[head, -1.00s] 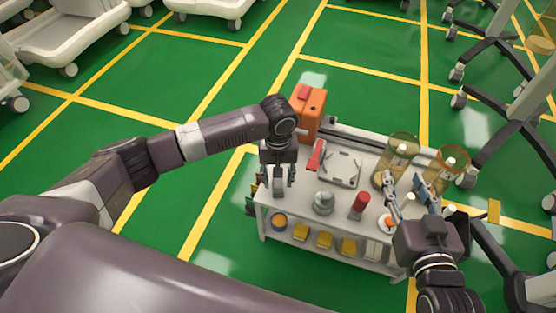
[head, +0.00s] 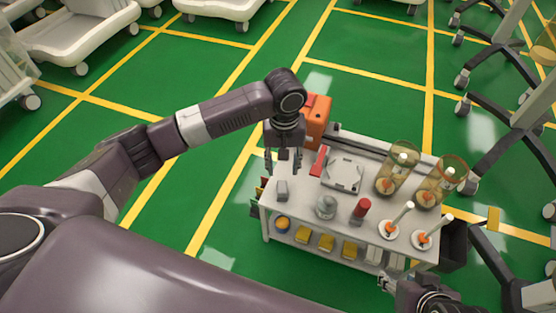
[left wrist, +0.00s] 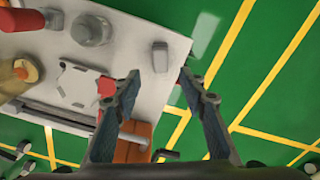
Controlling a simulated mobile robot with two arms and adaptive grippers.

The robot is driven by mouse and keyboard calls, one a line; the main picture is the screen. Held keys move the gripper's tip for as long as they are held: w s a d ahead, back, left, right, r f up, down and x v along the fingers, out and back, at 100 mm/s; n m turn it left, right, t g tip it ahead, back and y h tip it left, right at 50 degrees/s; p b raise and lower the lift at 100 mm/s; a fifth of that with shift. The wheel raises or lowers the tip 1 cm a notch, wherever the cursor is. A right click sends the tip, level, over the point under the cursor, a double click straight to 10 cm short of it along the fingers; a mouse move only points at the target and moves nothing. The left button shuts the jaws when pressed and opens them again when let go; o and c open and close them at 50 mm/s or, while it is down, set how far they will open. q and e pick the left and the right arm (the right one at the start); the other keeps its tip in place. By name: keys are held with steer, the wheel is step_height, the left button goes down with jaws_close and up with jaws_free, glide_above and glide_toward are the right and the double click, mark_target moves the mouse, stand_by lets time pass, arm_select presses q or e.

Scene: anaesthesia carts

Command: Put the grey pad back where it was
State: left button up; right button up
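The grey pad (head: 282,190), a small block, lies on the cart's top near its left end. It also shows in the left wrist view (left wrist: 160,57), apart from the fingers. My left gripper (head: 283,166) is above and behind the pad. In the left wrist view its two fingers (left wrist: 158,85) are spread with nothing between them. My right gripper (head: 384,281) is low in front of the cart's right end; its fingers are too small and partly hidden to tell their opening.
The white cart (head: 300,212) holds a white tray (head: 343,174), a red handle-like item (head: 319,160), a glass dome (head: 326,206), a red cylinder (head: 361,208) and amber jars (head: 392,178). An orange case (head: 317,120) stands behind. Yellow blocks lie on the lower shelf.

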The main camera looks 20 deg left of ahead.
arm_select(q)
steer(key=s+d+f+m+t+h, duration=0.2)
steer(key=s+d+f+m+h, duration=0.25)
steer(key=s+d, duration=0.55)
steer(key=s+a+r+m+t+y, duration=0.1)
steer(key=s+a+y, duration=0.1)
steer(key=s+a, duration=0.2)
steer(key=s+a+t+y, duration=0.2)
steer(key=s+a, duration=0.3)
steer(key=a, duration=0.5)
steer(key=shift+s+a+r+m, duration=0.25)
steer(key=shift+a+r+m, duration=0.1)
steer(key=shift+a, duration=0.05)
arm_select(e)
steer(key=shift+s, duration=0.1)
arm_select(q)
steer(key=shift+f, duration=0.1)
arm_select(e)
steer(key=shift+f, duration=0.15)
